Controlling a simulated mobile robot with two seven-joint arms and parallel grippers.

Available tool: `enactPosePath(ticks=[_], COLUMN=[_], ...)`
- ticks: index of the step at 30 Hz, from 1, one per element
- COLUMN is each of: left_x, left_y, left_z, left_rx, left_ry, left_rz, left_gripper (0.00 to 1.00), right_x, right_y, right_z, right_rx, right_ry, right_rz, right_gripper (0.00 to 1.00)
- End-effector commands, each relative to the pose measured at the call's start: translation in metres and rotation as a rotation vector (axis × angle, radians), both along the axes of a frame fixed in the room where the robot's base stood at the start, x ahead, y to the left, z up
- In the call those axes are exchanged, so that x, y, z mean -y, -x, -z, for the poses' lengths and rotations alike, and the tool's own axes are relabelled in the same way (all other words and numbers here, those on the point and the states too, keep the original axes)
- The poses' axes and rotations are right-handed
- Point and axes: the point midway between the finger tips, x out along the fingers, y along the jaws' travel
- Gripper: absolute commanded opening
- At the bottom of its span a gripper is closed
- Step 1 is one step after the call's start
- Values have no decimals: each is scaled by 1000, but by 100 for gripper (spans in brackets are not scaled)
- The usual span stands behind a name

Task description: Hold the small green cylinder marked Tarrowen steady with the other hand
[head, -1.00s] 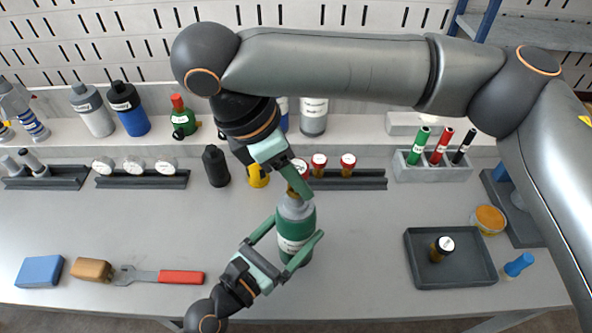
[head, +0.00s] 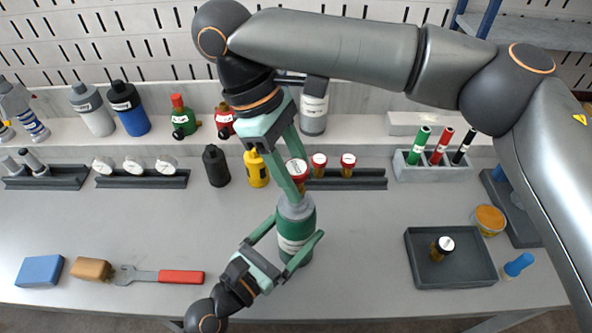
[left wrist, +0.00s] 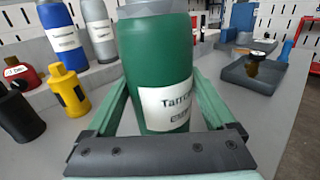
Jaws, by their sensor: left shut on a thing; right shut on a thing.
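The green cylinder (head: 297,232) has a grey top and a white label, and stands upright near the front middle of the table. In the left wrist view, the same cylinder (left wrist: 160,75) shows a label starting "Tarr". My left gripper (head: 291,243) is shut on its body, with one finger on each side. My right gripper (head: 296,172) reaches down from above. It is shut on a small brown item with a red-rimmed white top (head: 297,168), just above the cylinder's grey top in the picture. Whether the two touch is unclear.
Black (head: 216,166) and yellow (head: 256,169) bottles stand left of my right gripper. A rack (head: 368,181) with red-capped items is behind. A red-handled tool (head: 181,277) lies left. The table between cylinder and tray is clear.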

Motion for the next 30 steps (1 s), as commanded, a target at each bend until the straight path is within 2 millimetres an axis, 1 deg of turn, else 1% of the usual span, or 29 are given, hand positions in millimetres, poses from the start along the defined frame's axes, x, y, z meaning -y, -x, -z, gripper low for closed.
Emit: enactPosePath(ticks=[1, 3, 6, 9, 15, 16, 21, 22, 30], left_x=[1, 1, 1, 1, 1, 1, 1, 1, 1], left_y=[0, 0, 0, 0, 0, 0, 0, 1, 0], left_z=[0, 0, 0, 0, 0, 0, 0, 0, 0], left_rx=[1, 1, 1, 1, 1, 0, 0, 0, -1], left_ry=[-1, -1, -1, -1, -1, 0, 0, 0, 1], left_rz=[2, 2, 2, 2, 2, 2, 2, 2, 1], left_gripper=[22, 22, 22, 22, 22, 22, 22, 22, 22], right_x=[0, 0, 0, -1, -1, -1, 0, 0, 0], right_y=[0, 0, 0, 0, 0, 0, 0, 0, 0], right_z=[1, 1, 1, 1, 1, 1, 1, 1, -1], right_rx=[-3, -3, -2, 0, 1, 1, 0, 0, 2], right_ry=[-5, -5, -5, -3, -3, -3, -2, -2, -1], right_rz=[79, 173, 261, 294, 294, 294, 292, 292, 291], right_gripper=[0, 0, 0, 0, 0, 49, 68, 71, 71])
